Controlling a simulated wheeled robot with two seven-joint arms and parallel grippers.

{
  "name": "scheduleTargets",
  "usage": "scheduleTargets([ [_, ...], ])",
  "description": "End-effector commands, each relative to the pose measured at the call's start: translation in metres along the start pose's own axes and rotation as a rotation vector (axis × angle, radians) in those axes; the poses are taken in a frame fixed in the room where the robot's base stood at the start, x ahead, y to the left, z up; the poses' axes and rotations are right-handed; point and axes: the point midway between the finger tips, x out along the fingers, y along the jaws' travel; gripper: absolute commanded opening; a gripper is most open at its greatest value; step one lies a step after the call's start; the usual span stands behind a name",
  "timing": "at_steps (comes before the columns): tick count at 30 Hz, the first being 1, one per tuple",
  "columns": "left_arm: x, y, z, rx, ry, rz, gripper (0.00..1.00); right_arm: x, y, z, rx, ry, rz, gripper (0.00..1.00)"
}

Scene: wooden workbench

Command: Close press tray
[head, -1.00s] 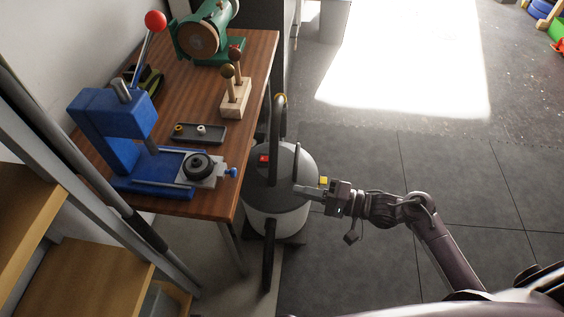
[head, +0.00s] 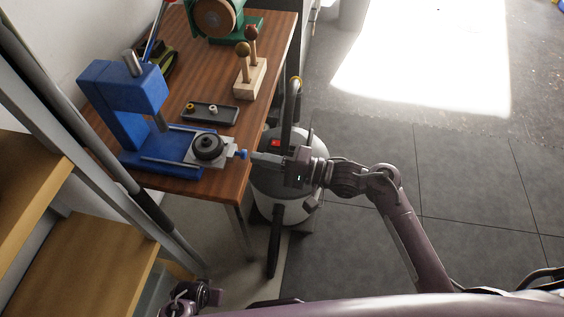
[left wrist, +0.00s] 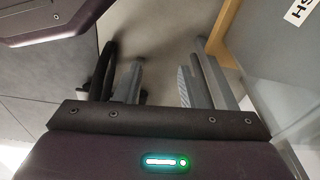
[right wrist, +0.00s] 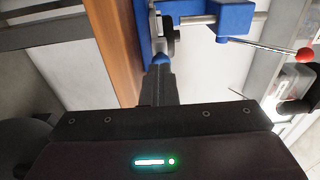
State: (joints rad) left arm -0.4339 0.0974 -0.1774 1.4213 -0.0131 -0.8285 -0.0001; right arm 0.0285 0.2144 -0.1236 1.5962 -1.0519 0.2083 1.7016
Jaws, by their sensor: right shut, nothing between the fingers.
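The blue press (head: 118,112) stands on the workbench. Its tray is a grey plate (head: 227,152) on two rails, slid out from under the ram, carrying a black round part (head: 208,147).
A dark parts dish (head: 228,115), a wooden block with two ball-topped handles (head: 251,80) and a green grinder (head: 250,25) sit behind the tray on the bench. A grey canister (head: 300,160) stands on the floor below my right gripper. Shelves (head: 85,255) are at the left.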

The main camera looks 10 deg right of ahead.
Motion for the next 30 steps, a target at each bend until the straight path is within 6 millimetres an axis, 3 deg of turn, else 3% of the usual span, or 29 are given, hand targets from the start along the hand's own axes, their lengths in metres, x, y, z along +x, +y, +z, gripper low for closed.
scheduleTargets([
  [16, -0.005, 0.002, 0.001, 0.002, -0.001, 0.003, 0.36, 0.011, -0.001, 0.000, 0.000, 0.000, -0.001, 0.00],
  [24, 0.025, -0.007, 0.030, -0.012, 0.003, -0.012, 0.36, 0.054, -0.003, 0.003, 0.002, -0.001, -0.003, 0.00],
  [30, 0.032, -0.007, 0.040, -0.013, 0.004, -0.014, 0.36, 0.077, 0.001, 0.004, 0.000, -0.001, -0.001, 0.00],
])
